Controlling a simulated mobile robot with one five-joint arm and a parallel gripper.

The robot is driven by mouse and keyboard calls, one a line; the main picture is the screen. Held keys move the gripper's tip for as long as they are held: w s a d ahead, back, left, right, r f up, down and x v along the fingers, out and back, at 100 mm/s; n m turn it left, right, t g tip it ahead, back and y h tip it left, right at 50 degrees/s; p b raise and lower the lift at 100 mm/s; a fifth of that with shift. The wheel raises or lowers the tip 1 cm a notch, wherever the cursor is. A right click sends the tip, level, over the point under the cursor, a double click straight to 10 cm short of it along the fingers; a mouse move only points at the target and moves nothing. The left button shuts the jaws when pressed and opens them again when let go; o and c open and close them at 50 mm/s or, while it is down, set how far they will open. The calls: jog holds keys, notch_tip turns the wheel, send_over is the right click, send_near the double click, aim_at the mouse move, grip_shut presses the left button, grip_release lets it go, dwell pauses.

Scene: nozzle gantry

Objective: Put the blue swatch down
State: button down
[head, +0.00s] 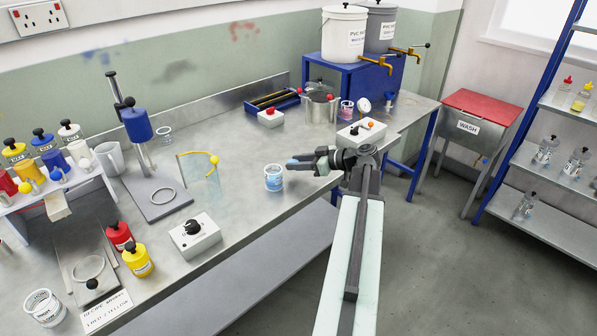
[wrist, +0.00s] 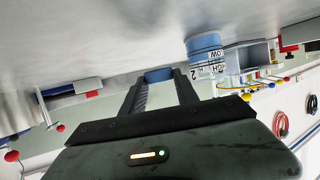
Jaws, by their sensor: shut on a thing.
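The blue swatch (wrist: 158,75) is a small blue piece between my fingertips in the wrist view. In the head view, a bit of blue (head: 293,161) shows at the tips of my gripper (head: 305,162). My gripper (wrist: 161,88) is shut on it and is held out level over the steel bench. A clear cup (head: 273,178) with dark markings and blue in it stands on the bench just left of and below the gripper tips. The cup also shows beside the fingers in the wrist view (wrist: 205,55). The swatch's full shape is hidden by the fingers.
A clear curved screen (head: 203,178) with a yellow clip stands left of the cup. A white box with a black knob (head: 195,237) is at the front. A white box with an orange knob (head: 361,132) is behind the gripper. Bare bench (head: 240,145) lies between them.

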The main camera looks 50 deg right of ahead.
aim_at(298, 176)
notch_tip(298, 176, down, 4)
jog(key=b, duration=0.3)
jog(key=shift+b, duration=0.3)
jog(key=shift+r, duration=0.3)
jog(key=shift+f, duration=0.2)
jog(key=c, duration=0.9)
grip_release()
jog(key=shift+r, duration=0.15)
